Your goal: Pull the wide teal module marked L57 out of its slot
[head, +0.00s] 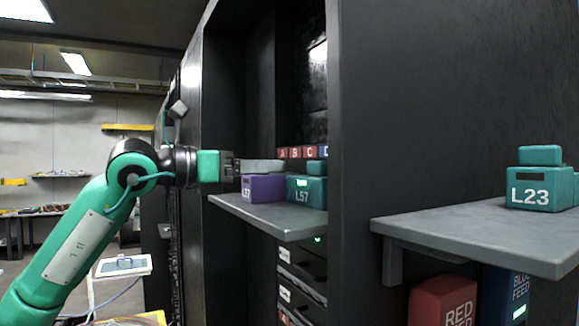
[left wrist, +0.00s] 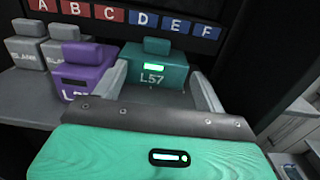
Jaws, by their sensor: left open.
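The wide teal module marked L57 (left wrist: 152,67) sits on the shelf in the cabinet, with a small block-shaped handle on top and a lit green window on its front. It also shows in the head view (head: 307,190). My left gripper (left wrist: 160,84) is open, its two grey fingers pointing at the module, one towards each side of its front. Whether they touch it I cannot tell. In the head view my left gripper (head: 262,166) reaches in from the left above the shelf, and its fingers hide part of the row. My right gripper is not in view.
A purple module (left wrist: 84,69) stands just left of L57, close to the left finger. Grey modules (left wrist: 31,50) stand further left. Lettered red and blue tags (left wrist: 110,12) line the back. A side shelf (head: 470,228) at right carries a teal module marked L23 (head: 541,190).

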